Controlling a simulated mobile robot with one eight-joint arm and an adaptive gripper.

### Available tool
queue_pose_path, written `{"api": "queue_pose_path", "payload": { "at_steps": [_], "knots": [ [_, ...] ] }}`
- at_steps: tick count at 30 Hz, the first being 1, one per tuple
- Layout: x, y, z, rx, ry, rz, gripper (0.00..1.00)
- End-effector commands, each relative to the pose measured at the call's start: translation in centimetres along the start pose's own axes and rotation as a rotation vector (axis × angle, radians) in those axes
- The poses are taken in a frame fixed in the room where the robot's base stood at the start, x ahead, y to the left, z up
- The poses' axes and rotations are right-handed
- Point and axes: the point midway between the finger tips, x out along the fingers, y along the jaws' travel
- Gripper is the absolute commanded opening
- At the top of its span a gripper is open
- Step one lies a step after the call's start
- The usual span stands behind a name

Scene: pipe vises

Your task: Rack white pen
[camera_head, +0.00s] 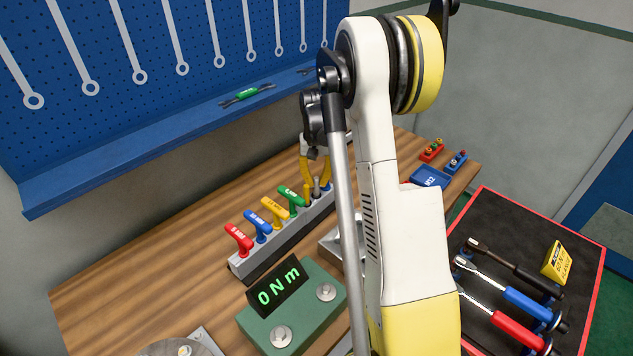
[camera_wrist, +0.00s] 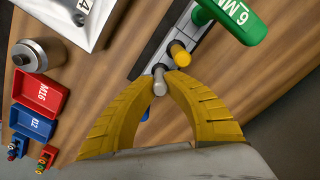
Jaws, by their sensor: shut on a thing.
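The white pen (camera_wrist: 160,82) shows as a pale grey-white cylinder between my yellow fingertips in the wrist view. In the head view it shows as a short pale stub (camera_head: 317,187). My gripper (camera_wrist: 163,74) is shut on it, at the far end of the grey rack (camera_head: 262,262). A yellow pen (camera_wrist: 180,54) stands in the rack just beside the fingertips. A blue piece (camera_wrist: 145,114) shows between my fingers. The white pen's lower end is hidden, so I cannot tell how deep it sits in the rack.
Red, blue, yellow and green T-handles (camera_head: 291,196) stand along the rack. A green torque meter (camera_head: 292,310) stands in front. Red (camera_wrist: 40,93) and blue (camera_wrist: 33,123) bins and a metal cylinder (camera_wrist: 36,55) lie to the wrist view's left. The blue pegboard shelf (camera_head: 130,140) is behind.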

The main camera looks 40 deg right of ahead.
Motion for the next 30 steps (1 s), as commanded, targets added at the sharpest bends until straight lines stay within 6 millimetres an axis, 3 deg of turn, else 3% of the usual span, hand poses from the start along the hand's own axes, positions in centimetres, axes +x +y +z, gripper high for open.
{"api": "queue_pose_path", "payload": {
  "at_steps": [7,8,9,10,21,25,30],
  "knots": [
    [0.1,0.0,0.0,0.0,-0.001,0.0,0.0],
    [0.1,0.0,0.0,0.0,-0.001,0.0,0.21],
    [0.1,0.0,0.0,0.0,-0.001,0.0,0.33],
    [0.1,0.0,0.0,0.0,-0.001,0.0,0.36],
    [-0.5,0.0,0.0,0.0,0.0,0.0,0.36],
    [-2.5,0.0,0.1,0.0,0.0,0.0,0.36],
    [-6.5,0.0,0.1,0.0,0.0,0.0,0.36]
  ]
}}
